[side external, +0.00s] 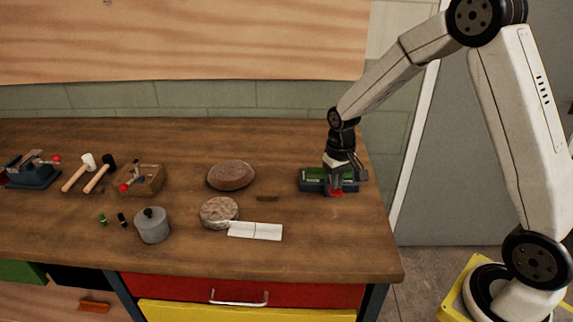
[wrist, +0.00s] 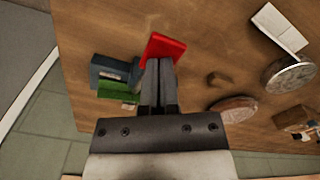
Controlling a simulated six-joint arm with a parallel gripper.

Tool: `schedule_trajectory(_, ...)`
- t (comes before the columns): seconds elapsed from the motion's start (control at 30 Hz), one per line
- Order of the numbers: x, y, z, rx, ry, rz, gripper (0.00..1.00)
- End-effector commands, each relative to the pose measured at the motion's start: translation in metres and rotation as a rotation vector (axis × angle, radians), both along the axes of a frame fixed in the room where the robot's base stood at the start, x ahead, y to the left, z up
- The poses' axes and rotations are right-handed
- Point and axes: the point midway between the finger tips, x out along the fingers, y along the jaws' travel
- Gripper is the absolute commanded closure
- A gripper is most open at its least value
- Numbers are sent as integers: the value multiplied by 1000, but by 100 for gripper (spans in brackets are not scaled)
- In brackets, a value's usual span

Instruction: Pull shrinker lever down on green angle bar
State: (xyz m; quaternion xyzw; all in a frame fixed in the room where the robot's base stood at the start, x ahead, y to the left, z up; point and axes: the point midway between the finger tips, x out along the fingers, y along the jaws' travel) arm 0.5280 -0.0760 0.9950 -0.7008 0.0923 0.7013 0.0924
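A blue tool (wrist: 104,70) stands near the right end of the bench, with a green bar (wrist: 118,90) lying along it. The blue tool (side external: 312,186) also shows in the side view, partly hidden by my gripper. A flat red piece (wrist: 165,47), seemingly the lever's handle, lies at my fingertips; only a bit of its red (side external: 336,193) shows in the side view. My gripper (wrist: 159,62) points down with its fingers close together, overlapping the red piece's near edge. I cannot tell if they touch it. The lever's arm is hidden.
Another blue tool with a red knob (side external: 32,174) and two mallets (side external: 92,175) are far left. A brown dome (side external: 231,175), a round block (side external: 219,211), a white sheet (side external: 255,231) and a grey pot (side external: 152,226) stand mid-bench. The front right bench area is clear.

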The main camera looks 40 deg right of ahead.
Motion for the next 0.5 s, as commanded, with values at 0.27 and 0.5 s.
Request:
schedule_trajectory(0.27,0,0,-10,0,0,0,100)
schedule_trajectory(0.5,1,0,-19,-1,-2,0,100)
